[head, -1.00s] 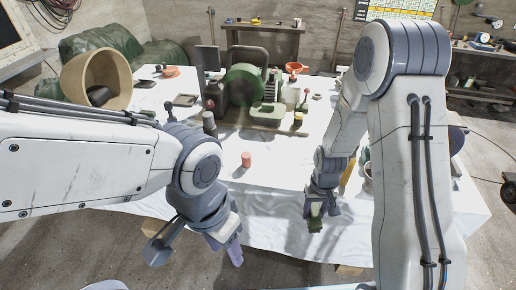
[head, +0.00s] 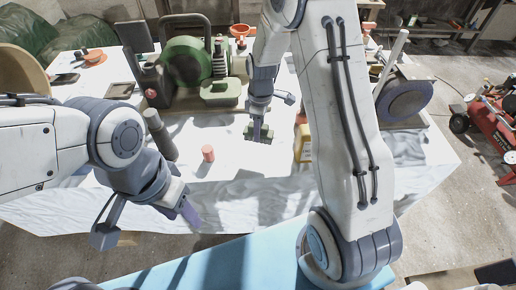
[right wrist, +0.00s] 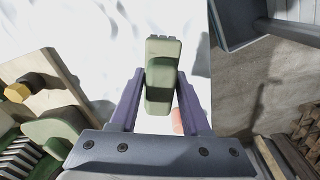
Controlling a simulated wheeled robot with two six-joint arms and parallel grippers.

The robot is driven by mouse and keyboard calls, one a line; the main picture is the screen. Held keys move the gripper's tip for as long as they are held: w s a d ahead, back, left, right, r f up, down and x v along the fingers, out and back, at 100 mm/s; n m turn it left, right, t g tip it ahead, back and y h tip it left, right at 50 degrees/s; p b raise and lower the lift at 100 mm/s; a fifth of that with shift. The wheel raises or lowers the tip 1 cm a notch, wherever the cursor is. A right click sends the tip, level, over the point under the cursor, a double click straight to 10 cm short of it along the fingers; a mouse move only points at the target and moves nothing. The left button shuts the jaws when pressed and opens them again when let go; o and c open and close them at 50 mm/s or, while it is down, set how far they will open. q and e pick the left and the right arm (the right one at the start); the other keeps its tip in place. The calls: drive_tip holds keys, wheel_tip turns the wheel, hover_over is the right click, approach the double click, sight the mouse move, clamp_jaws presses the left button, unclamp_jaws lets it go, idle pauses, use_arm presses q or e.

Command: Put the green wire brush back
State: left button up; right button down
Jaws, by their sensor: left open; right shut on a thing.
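The green wire brush (head: 258,137) is held in my right gripper (head: 258,128) above the white-covered table in the head view. In the right wrist view the green brush (right wrist: 160,78) sits between the two purple fingers of the right gripper (right wrist: 158,92), which are shut on it. It hangs clear of the cloth as far as I can tell. My left gripper (head: 148,224) is open and empty, with its fingers spread, by the table's front edge. I cannot make out a marked resting place for the brush.
A salmon cylinder (head: 208,153) stands on the cloth left of the brush. A green machine (head: 192,62) stands behind it, and a dark grey cylinder (head: 160,135) to the left. A yellow object (head: 303,143) and a disc machine (head: 404,98) are to the right. Cloth in front is bare.

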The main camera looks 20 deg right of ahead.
drive_tip(key=f+n+p, duration=0.1)
drive_tip(key=f, duration=0.1)
drive_tip(key=w+f+n+p, duration=0.1)
drive_tip(key=f, duration=0.2)
drive_tip(key=w+f+n+p, duration=0.1)
drive_tip(key=f, duration=0.1)
drive_tip(key=shift+d+f+n, duration=0.3)
drive_tip(key=shift+f+n, duration=0.1)
drive_tip(key=shift+f, duration=0.15)
drive_tip(key=c, duration=0.8)
unclamp_jaws()
drive_tip(key=shift+f, duration=0.15)
drive_tip(key=o, duration=0.4)
drive_tip(key=shift+o, duration=0.2)
